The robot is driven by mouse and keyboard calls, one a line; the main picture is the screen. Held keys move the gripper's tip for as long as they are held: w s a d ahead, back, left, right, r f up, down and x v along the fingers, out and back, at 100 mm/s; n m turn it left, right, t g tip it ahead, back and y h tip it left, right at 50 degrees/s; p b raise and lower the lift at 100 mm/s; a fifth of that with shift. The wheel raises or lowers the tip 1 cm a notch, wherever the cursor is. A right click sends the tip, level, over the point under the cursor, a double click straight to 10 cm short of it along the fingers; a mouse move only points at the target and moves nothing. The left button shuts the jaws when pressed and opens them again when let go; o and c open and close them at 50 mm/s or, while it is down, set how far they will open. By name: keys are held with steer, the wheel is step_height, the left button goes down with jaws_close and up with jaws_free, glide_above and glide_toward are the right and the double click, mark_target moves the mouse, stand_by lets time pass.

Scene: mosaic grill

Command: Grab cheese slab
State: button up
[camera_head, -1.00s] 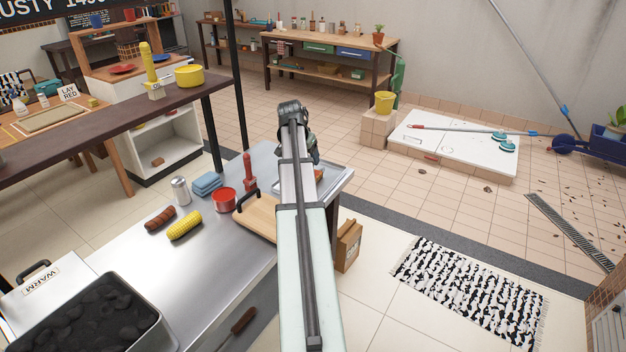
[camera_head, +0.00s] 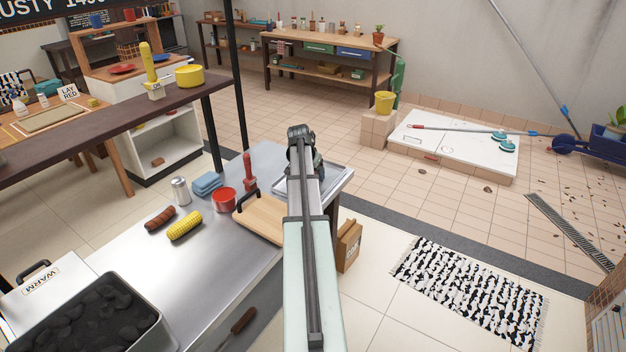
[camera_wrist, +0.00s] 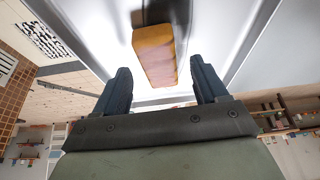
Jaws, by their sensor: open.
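The cheese slab (camera_wrist: 155,56) is an orange-yellow block with a browner top. In the wrist view it lies on a pale metal tray (camera_wrist: 215,28), just beyond the fingertips and roughly centred between them. My gripper (camera_wrist: 161,80) is open and empty, with a dark finger on each side. In the head view my arm hides the gripper and the slab. The tray's rim (camera_head: 337,178) shows at the right end of the metal counter.
On the counter (camera_head: 190,262) are a wooden board (camera_head: 258,217), a red pot (camera_head: 224,200), a red-handled tool (camera_head: 248,172), blue cloths (camera_head: 207,184), a can (camera_head: 180,190), corn (camera_head: 185,226) and a sausage (camera_head: 160,219). A paper bag (camera_head: 348,245) stands beyond the counter's right edge.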

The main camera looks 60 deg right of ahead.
steer(key=shift+d+f, duration=0.25)
steer(key=shift+f, duration=0.35)
steer(key=shift+f, duration=0.15)
steer(key=shift+c, duration=0.3)
steer(key=c, duration=1.1)
